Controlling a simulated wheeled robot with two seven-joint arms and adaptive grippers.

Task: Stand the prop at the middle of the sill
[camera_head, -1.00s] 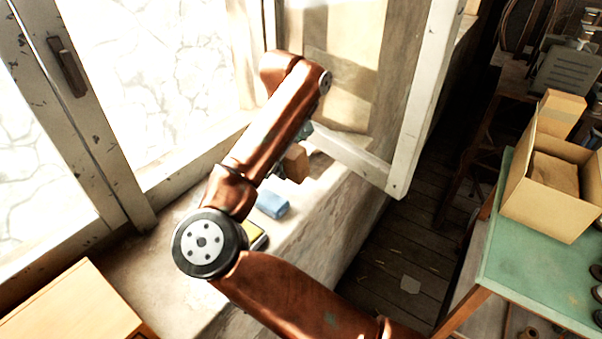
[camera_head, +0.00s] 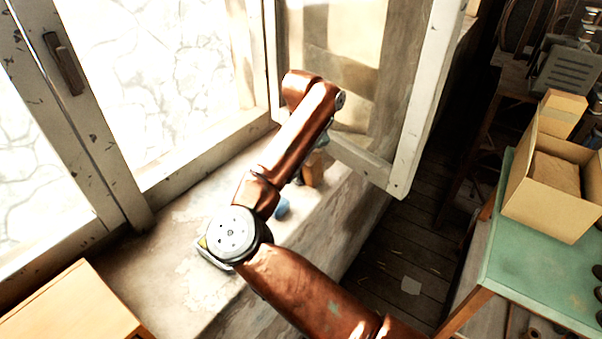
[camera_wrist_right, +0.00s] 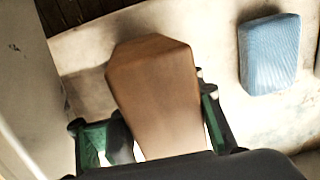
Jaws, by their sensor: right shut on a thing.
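The prop, a brown wooden block with a tapered end, shows large in the right wrist view (camera_wrist_right: 155,85). In the head view a small part of it (camera_head: 313,173) shows past my forearm. My right gripper (camera_wrist_right: 147,112) is shut on it, a green-lined finger on each side. In the head view my arm mostly covers this gripper (camera_head: 322,143). The prop is over the pale stone sill (camera_head: 125,262), near the open casement. I cannot tell whether its end touches the sill. My left gripper is not in view.
A blue sponge-like block (camera_head: 283,207) lies on the sill, partly behind my arm; it also shows in the wrist view (camera_wrist_right: 268,52). A yellow and grey item (camera_head: 212,254) lies mostly under my elbow. The open window sash (camera_head: 378,170) stands close right.

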